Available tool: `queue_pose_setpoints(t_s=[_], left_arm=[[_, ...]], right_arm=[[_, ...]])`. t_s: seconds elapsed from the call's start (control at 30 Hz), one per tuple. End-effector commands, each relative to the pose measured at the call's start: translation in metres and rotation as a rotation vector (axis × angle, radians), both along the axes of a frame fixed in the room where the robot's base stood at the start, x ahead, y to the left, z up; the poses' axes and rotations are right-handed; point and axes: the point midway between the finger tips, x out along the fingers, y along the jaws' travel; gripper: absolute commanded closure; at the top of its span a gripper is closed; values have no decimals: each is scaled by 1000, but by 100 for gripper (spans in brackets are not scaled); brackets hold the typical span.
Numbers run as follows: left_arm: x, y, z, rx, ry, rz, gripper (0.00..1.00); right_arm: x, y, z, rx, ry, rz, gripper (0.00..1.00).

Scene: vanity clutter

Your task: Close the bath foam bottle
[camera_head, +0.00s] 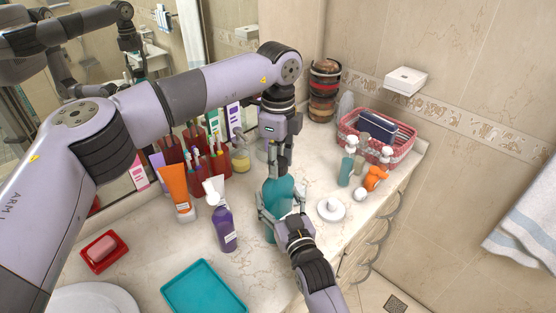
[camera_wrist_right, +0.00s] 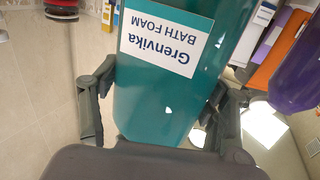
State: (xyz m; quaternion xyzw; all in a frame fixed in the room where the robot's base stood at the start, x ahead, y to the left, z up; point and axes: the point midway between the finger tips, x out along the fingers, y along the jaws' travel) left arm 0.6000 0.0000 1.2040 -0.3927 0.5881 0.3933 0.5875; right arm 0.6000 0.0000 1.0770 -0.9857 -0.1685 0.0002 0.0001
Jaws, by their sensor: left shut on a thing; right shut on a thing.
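The teal bath foam bottle (camera_head: 279,191) stands upright on the marble counter. In the right wrist view the bottle (camera_wrist_right: 161,100) fills the middle, with its white "Grenvika BATH FOAM" label upside down. My right gripper (camera_head: 281,207) comes from the front and is shut around the bottle's body, one finger on each side. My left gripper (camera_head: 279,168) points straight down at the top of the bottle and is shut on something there. The cap and bottle mouth are hidden by the left fingers, so I cannot tell how the cap sits.
A purple pump bottle (camera_head: 224,227) and an orange tube (camera_head: 177,191) stand left of the bottle. A small white dish (camera_head: 331,210) lies to its right, near a teal pump bottle (camera_head: 346,168). A red basket (camera_head: 404,149) is at the back right, a teal tray (camera_head: 204,291) in front.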

Motion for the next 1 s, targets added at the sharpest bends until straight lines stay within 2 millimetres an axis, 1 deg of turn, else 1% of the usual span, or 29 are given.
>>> queue_pose_setpoints(t_s=[0.07, 0.13, 0.17, 0.27, 1.0], left_arm=[[1, 0, 0, -2, -4, -12, 100], [1, 0, 0, -2, -4, -62, 100], [1, 0, 0, -2, -4, -97, 100], [1, 0, 0, -2, -4, -274, 100], [1, -1, -1, -1, -4, -1892, 100]], right_arm=[[0, 1, 0, -1, 0, 1, 100], [0, 1, 0, -1, 0, 1, 100], [0, 1, 0, -1, 0, 1, 100], [0, 1, 0, -1, 0, 1, 100], [-1, 1, 0, -2, -1, 2, 100]])
